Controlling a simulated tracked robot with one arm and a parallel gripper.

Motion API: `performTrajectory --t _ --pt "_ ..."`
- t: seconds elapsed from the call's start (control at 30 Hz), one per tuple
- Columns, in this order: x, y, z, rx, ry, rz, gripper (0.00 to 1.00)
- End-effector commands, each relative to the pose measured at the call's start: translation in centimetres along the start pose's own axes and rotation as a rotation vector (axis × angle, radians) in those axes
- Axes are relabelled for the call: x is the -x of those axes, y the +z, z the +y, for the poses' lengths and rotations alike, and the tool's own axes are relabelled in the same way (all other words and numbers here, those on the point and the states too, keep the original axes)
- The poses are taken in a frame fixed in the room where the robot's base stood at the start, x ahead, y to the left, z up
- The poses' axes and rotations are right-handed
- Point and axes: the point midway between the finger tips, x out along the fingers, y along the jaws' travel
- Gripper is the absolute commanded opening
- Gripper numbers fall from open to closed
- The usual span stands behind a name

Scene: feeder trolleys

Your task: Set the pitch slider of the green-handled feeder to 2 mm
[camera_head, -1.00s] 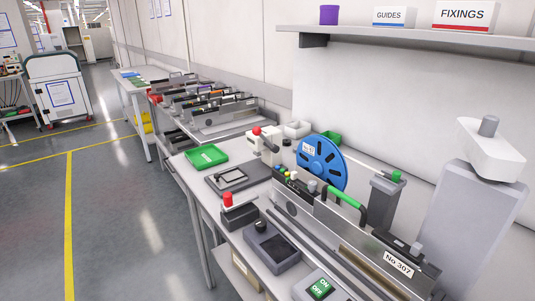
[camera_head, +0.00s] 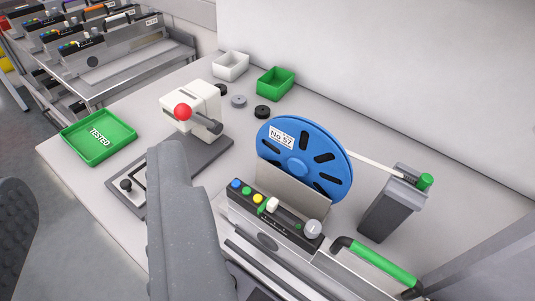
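The green-handled feeder stands on the table; its green handle (camera_head: 380,264) is at the lower right. The marks are too small to read, so I cannot tell the setting. A large grey part of mine (camera_head: 180,225) rises in front of the table, left of the panel and apart from the slider in the picture. I cannot make out my fingertips or whether they are open.
A blue reel (camera_head: 300,167) stands behind the panel, its tape running to a grey post (camera_head: 395,205). A white device with a red ball (camera_head: 192,105), a green TESTED tray (camera_head: 98,137) and small bins (camera_head: 275,83) are further back. Other feeders (camera_head: 110,50) fill a trolley at upper left.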

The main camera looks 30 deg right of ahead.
Motion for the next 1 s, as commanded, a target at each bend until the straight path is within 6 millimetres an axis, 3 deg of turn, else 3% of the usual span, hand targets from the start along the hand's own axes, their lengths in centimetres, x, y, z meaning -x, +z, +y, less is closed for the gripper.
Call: performTrajectory --t 0.47,0.77,1.0 --pt "-0.4 -0.3 0.1 0.010 0.003 -0.017 0.35" --pt "-6.1 -1.1 2.5 0.150 0.014 -0.289 0.35" --pt "-10.3 0.2 5.3 0.287 -0.026 -0.591 0.35"
